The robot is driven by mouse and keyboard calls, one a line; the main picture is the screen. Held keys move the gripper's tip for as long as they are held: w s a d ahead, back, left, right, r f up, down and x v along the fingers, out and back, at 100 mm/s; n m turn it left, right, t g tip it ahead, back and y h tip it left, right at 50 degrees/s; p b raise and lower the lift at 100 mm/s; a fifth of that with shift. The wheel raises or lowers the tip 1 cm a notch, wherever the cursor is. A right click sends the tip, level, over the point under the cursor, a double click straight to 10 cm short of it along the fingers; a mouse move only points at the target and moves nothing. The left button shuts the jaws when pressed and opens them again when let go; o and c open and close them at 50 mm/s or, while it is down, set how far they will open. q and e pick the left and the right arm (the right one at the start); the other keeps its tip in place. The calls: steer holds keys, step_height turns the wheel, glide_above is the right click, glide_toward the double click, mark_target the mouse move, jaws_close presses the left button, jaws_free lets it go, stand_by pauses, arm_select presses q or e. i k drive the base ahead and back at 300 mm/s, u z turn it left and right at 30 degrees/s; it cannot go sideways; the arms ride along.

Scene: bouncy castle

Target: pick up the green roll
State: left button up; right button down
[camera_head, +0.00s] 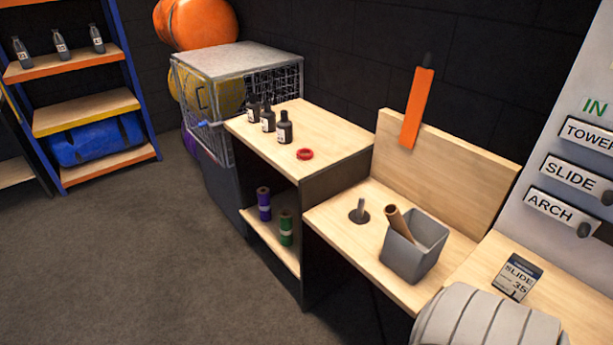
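The green roll (286,228) stands upright on the lower shelf (262,236) of a wooden-topped unit, near the shelf's front edge. A purple roll (264,204) stands upright just behind and left of it, apart from it. The upper wooden top overhangs this shelf. Neither of my grippers shows in the head view.
Dark bottles (268,118) and a red ring (305,154) are on the unit's top. The bench to the right holds a grey bin (414,246) with a brown tube (398,222). A rounded grey object (490,322) fills the lower right. The floor (150,260) left of the unit is clear.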

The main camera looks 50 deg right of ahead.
mark_target(285, 217)
steer(key=z, duration=0.6)
steer(key=i, duration=0.9)
steer(key=z, duration=1.5)
steer(key=i, duration=0.5)
steer(key=z, duration=0.55)
